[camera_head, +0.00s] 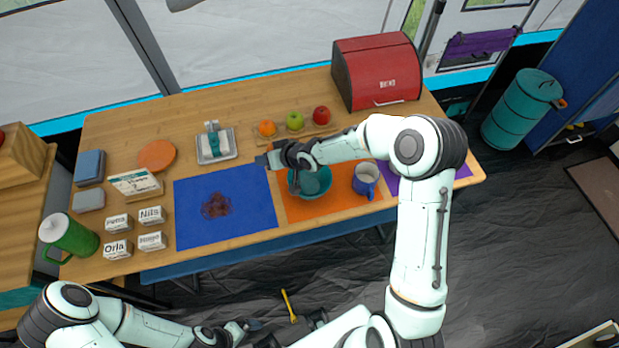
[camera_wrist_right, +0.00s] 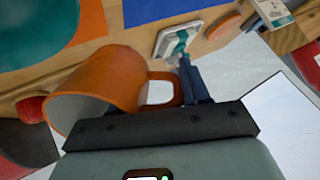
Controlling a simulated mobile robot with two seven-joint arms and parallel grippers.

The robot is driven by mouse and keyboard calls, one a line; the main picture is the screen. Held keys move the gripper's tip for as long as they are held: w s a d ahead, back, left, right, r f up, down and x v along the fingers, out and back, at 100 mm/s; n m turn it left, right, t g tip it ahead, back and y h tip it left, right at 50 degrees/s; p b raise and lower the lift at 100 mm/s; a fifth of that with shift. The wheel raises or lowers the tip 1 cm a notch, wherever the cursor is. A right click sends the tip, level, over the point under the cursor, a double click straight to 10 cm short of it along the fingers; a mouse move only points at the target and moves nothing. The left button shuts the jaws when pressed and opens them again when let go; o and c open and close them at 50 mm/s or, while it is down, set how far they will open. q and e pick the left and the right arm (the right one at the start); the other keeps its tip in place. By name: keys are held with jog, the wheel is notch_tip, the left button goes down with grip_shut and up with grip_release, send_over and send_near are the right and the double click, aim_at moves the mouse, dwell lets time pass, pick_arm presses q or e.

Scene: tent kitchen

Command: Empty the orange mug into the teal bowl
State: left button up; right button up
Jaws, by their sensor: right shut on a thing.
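The teal bowl (camera_head: 318,195) stands on the orange mat, partly hidden by my right arm in the head view; it also shows at the upper left of the right wrist view (camera_wrist_right: 35,25). The orange mug (camera_wrist_right: 120,75) is in the right wrist view, with its pale opening toward the lower left; I see no contents, and its exact tilt is unclear. My right gripper (camera_wrist_right: 190,88) is shut at the mug's handle. In the head view this gripper (camera_head: 265,160) is beside the bowl, and the mug is hidden. My left gripper (camera_head: 248,327) is low, away from the table, its fingers unclear.
A blue mug (camera_head: 366,181) stands right of the bowl. Fruit on a board (camera_head: 275,139) and a red bread box (camera_head: 375,72) are behind. A blue mat (camera_head: 250,215) with a dark reddish patch lies left. A butter dish (camera_head: 216,146) stands behind it.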

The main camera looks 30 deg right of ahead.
pick_arm(q)
notch_tip(320, 180, down, 5)
jog(key=s+b, duration=0.2)
jog(key=b, duration=0.2)
jog(key=shift+s+f, duration=0.2)
jog(key=shift+s, duration=0.15)
pick_arm(e)
jog(key=shift+s+d+f+t+y, duration=0.15)
jog(key=shift+s+t+y, duration=0.2)
jog(key=shift+t, duration=0.5)
jog(key=shift+s+d+r+t+y, duration=0.15)
jog(key=shift+t+y, duration=0.3)
jog(key=shift+t, duration=0.4)
pick_arm(q)
jog(key=shift+s+f, duration=0.1)
jog(key=shift+f, duration=0.1)
jog(key=f+b, duration=0.2)
jog(key=b, duration=0.1)
jog(key=shift+s+f, duration=0.4)
pick_arm(e)
jog(key=shift+s+d+r+t+y, duration=0.3)
jog(key=shift+s+t, duration=0.2)
jog(key=shift+s, duration=0.05)
jog(key=shift+s+d+r+t+y, duration=0.25)
jog(key=shift+s+r+t+y, duration=0.05)
jog(key=shift+s+t, duration=0.25)
